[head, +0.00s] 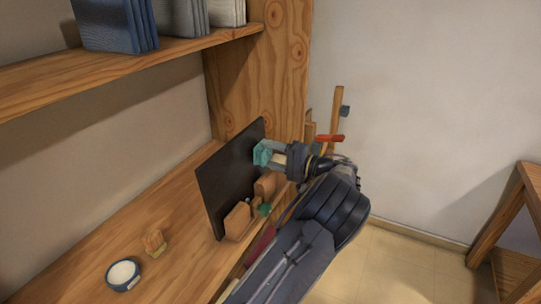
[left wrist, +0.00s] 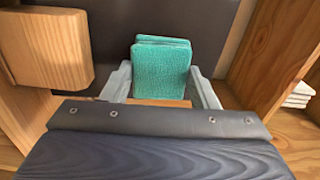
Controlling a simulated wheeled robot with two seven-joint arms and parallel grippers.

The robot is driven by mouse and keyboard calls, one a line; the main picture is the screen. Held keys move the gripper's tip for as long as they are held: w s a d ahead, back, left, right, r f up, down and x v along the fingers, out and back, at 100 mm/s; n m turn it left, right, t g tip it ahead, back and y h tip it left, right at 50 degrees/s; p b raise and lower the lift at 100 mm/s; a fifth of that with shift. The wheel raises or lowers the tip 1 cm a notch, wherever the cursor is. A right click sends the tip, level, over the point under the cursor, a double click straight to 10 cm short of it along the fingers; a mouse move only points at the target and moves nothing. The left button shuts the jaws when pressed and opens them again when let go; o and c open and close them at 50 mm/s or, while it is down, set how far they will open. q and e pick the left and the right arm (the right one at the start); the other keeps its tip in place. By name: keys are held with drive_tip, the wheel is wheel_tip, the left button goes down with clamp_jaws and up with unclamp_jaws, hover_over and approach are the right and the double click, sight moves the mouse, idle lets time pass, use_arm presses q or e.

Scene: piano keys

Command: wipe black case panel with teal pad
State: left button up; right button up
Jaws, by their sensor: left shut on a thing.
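The black case panel (head: 228,178) stands upright on the wooden bench, leaning slightly; it also fills the upper part of the left wrist view (left wrist: 110,35). My left gripper (head: 268,153) is shut on the teal pad (head: 262,152) and holds it at the panel's upper right part. In the left wrist view the pad (left wrist: 160,68) sits between the two fingers, in front of the dark panel. The pad looks to be at or very near the panel face; I cannot tell whether it touches. My right gripper is not in view.
Wooden blocks (head: 238,220) stand in front of the panel's lower edge. A blue-rimmed bowl (head: 123,274) and a small wooden piece (head: 155,242) lie on the bench (head: 185,270). A shelf (head: 110,72) with blue books (head: 112,25) hangs above. A wooden post (head: 262,75) stands behind the panel.

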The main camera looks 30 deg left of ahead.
use_arm(q)
drive_tip(key=shift+w+d, duration=0.15)
drive_tip(key=shift+d, duration=1.25)
drive_tip(key=shift+w+d, duration=0.15)
drive_tip(key=shift+d, duration=1.2)
drive_tip(key=d, duration=0.3)
drive_tip(key=shift+w, duration=0.15)
